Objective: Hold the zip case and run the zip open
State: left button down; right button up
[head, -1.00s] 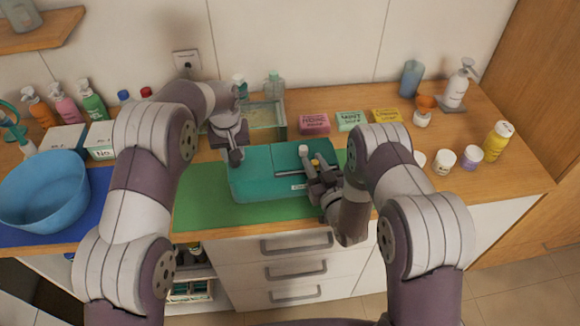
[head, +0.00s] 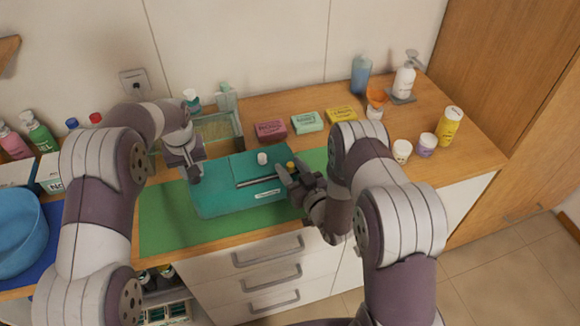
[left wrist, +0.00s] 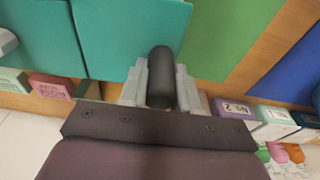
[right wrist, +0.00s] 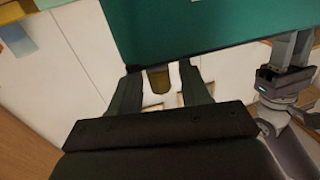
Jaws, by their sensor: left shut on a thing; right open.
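The teal zip case (head: 225,200) lies on the green mat (head: 165,228). A dark slit (head: 258,181) with a pale edge runs across its top towards the right. My left gripper (head: 195,173) is at the case's left end. In the left wrist view its fingers (left wrist: 162,85) are shut on a dark rounded tab (left wrist: 162,68) beside the teal fabric. My right gripper (head: 287,178) is open at the slit's right end. In the right wrist view a small olive piece (right wrist: 158,80) shows between its fingers (right wrist: 160,85); I cannot tell whether it is the zip pull.
A white cap (head: 262,158) and a small yellow one (head: 290,166) show by the slit. A glass tray (head: 218,130) and several soap boxes (head: 271,130) stand behind. Jars (head: 401,151) and a yellow bottle (head: 449,126) are at the right, a blue bowl (head: 18,235) at the left.

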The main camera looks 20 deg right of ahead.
jog(key=v, duration=1.1)
jog(key=shift+s, duration=0.2)
pick_arm(q)
jog(key=c, duration=0.7)
grip_release()
jog(key=shift+c, duration=0.2)
